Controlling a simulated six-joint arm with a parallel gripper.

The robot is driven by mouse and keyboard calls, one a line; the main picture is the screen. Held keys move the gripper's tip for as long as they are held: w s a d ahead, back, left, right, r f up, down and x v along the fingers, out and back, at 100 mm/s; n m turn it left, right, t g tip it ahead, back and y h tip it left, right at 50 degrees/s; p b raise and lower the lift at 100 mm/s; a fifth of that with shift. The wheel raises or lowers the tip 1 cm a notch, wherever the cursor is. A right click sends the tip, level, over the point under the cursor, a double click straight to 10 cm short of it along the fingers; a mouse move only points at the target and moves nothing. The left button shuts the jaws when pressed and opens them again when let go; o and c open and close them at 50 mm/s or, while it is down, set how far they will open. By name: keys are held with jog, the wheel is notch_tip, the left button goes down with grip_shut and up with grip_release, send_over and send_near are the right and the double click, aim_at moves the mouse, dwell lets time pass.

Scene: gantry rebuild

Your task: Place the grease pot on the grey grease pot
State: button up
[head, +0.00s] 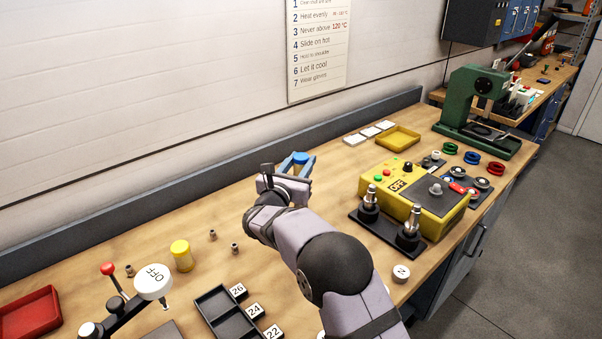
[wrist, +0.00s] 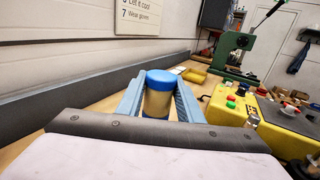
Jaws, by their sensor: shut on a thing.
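A grease pot with a blue lid and a tan body (wrist: 157,104) is between the two blue fingers of my gripper (wrist: 160,82) in the wrist view. My gripper is shut on it, and the pot looks upright. A yellow-lidded pot (head: 181,257) stands apart at the left. I cannot make out a grey grease pot in either view. What is under the held pot is hidden.
A yellow control box (head: 405,193) with metal posts stands right of my arm. A yellow tray (head: 398,138) and white tiles (head: 370,131) lie at the back. A green press (head: 478,105) stands farther right. A black tray (head: 222,309) and a lever device (head: 152,283) are at the front left.

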jog(key=shift+f+p, duration=0.4)
jog(key=shift+f, duration=1.4)
jog(key=shift+f+b, duration=0.25)
jog(key=shift+b, duration=0.05)
jog(key=o, duration=1.1)
jog(key=shift+o, duration=0.2)
jog(key=shift+r, duration=0.15)
jog(key=shift+r+p, duration=0.15)
jog(key=shift+p, duration=0.25)
jog(key=b+v, duration=0.3)
jog(key=v, duration=0.9)
